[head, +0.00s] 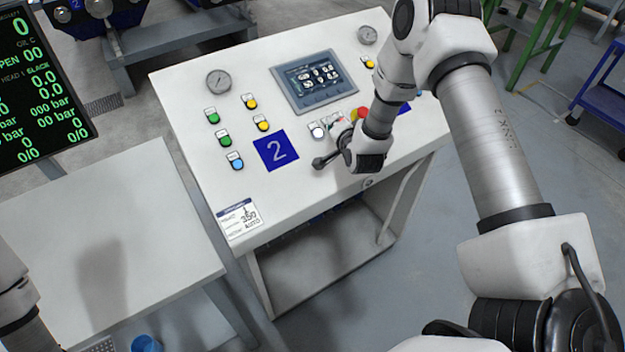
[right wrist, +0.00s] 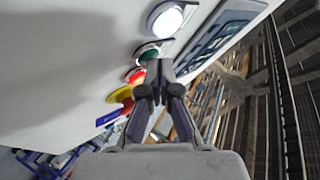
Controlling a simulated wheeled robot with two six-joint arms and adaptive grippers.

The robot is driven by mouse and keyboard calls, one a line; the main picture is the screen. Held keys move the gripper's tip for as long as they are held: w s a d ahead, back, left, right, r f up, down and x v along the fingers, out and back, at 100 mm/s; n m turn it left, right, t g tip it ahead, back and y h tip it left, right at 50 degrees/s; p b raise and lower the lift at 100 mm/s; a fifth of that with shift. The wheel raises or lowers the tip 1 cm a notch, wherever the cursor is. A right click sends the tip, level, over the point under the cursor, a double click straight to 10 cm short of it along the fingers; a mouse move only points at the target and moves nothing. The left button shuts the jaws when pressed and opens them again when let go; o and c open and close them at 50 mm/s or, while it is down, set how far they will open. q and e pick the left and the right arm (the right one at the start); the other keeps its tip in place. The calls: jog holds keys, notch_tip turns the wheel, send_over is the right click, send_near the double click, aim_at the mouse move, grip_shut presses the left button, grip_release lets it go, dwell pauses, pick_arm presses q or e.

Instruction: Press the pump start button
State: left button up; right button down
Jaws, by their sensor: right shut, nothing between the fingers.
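The white control panel (head: 290,185) slopes under my right arm. In the head view it carries green, yellow, blue and white buttons, with labels too small to read, so I cannot tell which is marked pump start. My right gripper (right wrist: 158,68) is shut and empty. Its fingertips are at a green button (right wrist: 149,54), overlapping its edge; I cannot tell whether they touch. A lit white button (right wrist: 168,19) sits beyond it, and a red one (right wrist: 136,75) nearer. In the head view my right wrist partly hides this row, beside the white button (head: 317,131). My left gripper is out of view.
A red stop knob on a yellow base (right wrist: 121,94) is close to my right fingers. The panel also has a touchscreen (head: 315,80), a gauge (head: 218,82) and a blue "2" plate (head: 276,151). A white table (head: 150,240) stands left.

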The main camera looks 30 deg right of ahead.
jog(key=shift+s+r+p, duration=0.4)
jog(key=shift+r+p, duration=0.2)
jog(key=shift+r, duration=0.2)
jog(key=r+p, duration=0.1)
jog(key=s+r+p, duration=0.1)
jog(key=r, duration=0.1)
jog(key=s+r+p, duration=0.1)
jog(key=r+p, duration=0.1)
jog(key=shift+s+d+r, duration=0.15)
jog(key=shift+s+r, duration=0.05)
jog(key=shift+s, duration=0.05)
dwell(2.4)
